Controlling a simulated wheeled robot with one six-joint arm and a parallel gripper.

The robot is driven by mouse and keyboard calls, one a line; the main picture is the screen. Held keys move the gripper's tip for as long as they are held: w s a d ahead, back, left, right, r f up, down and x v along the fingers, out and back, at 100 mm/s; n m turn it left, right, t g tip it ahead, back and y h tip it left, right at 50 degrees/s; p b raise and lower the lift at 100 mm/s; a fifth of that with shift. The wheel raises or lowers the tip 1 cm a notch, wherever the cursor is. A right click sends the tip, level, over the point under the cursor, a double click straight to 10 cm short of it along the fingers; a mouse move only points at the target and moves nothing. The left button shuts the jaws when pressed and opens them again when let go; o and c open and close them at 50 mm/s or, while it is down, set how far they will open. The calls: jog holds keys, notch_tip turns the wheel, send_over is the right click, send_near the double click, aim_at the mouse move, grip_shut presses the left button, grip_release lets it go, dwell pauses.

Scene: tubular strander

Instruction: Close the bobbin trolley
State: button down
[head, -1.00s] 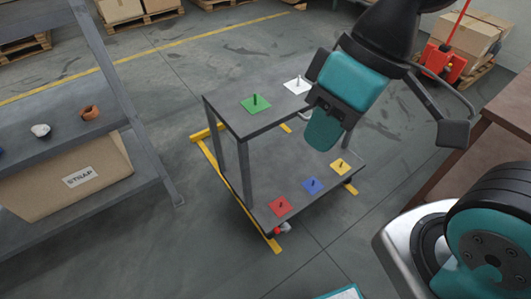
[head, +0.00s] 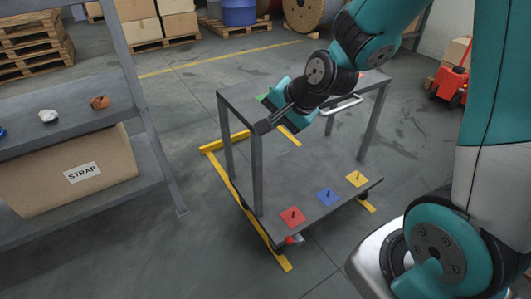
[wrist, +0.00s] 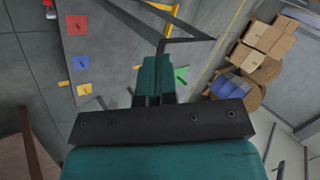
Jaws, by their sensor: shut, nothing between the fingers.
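The bobbin trolley (head: 321,180) is a grey two-tier cart with a light push handle (head: 342,106) on its right side. On its lower shelf lie a red square (head: 292,217), a blue square (head: 328,197) and a yellow square (head: 356,179), each with a peg. On its top shelf a green square (head: 263,97) is mostly hidden by my arm; it also shows in the wrist view (wrist: 181,75). My gripper (head: 265,125) is shut and empty, at the top shelf's near corner; I cannot tell if it touches. It also shows in the wrist view (wrist: 155,64).
Yellow floor marks (head: 222,145) run around the trolley. A grey shelf rack (head: 160,170) with a STRAP box (head: 75,180) stands at left. A red pallet truck (head: 451,85) stands at far right. Open floor lies left of and in front of the trolley.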

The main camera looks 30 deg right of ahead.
jog(key=w+d+f+m+t+h+b, duration=0.2)
jog(key=w+d+f+m+h+b, duration=0.15)
jog(key=d+f+m, duration=0.4)
jog(key=w+f+n+b, duration=0.1)
jog(key=w+f, duration=0.6)
jog(key=w, duration=0.4)
jog(key=shift+w+a+f+y, duration=0.15)
jog(key=shift+a+f+y, duration=0.2)
jog(key=shift+y, duration=0.1)
jog(key=shift+w, duration=0.15)
